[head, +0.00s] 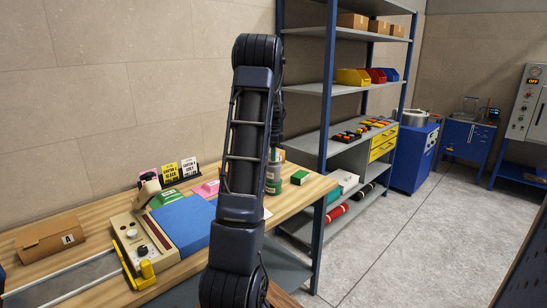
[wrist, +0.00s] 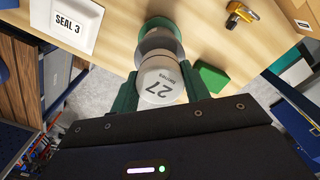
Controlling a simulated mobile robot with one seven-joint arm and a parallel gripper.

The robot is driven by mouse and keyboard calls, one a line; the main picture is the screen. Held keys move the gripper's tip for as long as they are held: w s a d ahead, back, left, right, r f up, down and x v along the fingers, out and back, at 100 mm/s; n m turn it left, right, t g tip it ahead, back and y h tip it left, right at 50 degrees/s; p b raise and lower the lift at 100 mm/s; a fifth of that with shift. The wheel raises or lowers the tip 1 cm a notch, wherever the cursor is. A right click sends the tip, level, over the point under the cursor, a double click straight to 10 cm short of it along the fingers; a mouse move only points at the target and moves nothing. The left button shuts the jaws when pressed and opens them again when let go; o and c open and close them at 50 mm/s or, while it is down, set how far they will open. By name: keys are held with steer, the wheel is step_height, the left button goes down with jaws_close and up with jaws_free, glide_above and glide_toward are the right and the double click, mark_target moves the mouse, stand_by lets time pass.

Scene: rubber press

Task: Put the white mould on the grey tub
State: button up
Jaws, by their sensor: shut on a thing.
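My gripper (wrist: 160,82) is shut on a white round piece marked 27 (wrist: 160,78), which looks like the white mould, with one green finger on each side of it. In the wrist view a grey round tub (wrist: 157,43) shows just beyond the white piece, in line with it, and a green round part shows past that. I cannot tell whether the white piece touches the grey tub. In the head view my arm hides most of the gripper; a small stack of round containers (head: 273,182) shows just right of the arm, on the wooden bench.
A green block (head: 299,177) stands right of the round containers, near the bench's right edge. A white SEAL 3 block (wrist: 66,23) lies on the bench. A beige device with knobs (head: 143,245), a blue mat (head: 182,226) and a cardboard box (head: 49,237) take up the left.

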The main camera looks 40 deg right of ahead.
steer(key=shift+f, duration=0.7)
steer(key=shift+f, duration=0.15)
steer(key=o, duration=1.1)
